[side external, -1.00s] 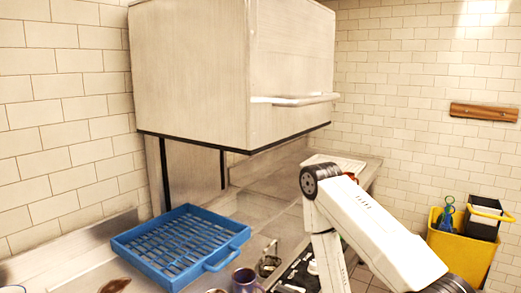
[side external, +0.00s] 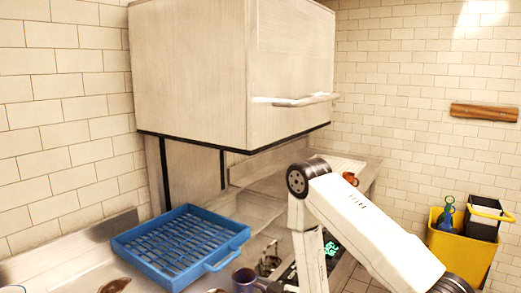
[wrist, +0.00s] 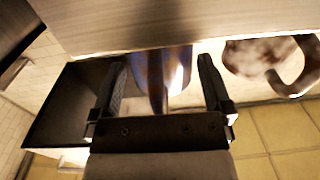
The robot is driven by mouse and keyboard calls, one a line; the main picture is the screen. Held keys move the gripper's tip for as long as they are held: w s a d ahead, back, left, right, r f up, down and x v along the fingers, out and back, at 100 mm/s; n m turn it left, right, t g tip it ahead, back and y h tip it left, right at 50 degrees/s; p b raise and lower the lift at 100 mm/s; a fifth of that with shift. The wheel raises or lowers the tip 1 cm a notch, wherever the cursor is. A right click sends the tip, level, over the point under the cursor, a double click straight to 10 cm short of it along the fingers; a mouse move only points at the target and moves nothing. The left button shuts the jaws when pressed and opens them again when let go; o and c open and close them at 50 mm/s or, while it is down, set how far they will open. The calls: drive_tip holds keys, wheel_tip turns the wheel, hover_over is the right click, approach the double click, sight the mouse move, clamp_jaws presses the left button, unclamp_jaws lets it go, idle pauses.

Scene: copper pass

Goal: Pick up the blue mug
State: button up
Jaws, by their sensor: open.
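The blue mug (wrist: 155,72) lies between the two fingers of my gripper (wrist: 162,62) in the wrist view. The fingers are apart, one on each side of it, and I cannot tell whether either touches it. A narrow vertical part, apparently its handle, faces my palm. In the side external view a dark blue-purple mug (side external: 243,279) stands at the bottom edge, partly cut off. My forearm comes down to its right; the fingers cannot be made out there.
A blue slotted rack (side external: 180,243) sits on the steel counter behind the mug. A metal container (side external: 268,262) stands just beside the mug. A brown-and-white handled vessel (wrist: 258,58) lies right of my gripper. A large boxy hood (side external: 190,75) hangs above. A yellow bin (side external: 458,253) stands at right.

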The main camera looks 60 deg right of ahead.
idle(0.5)
drive_tip(key=c, duration=1.3)
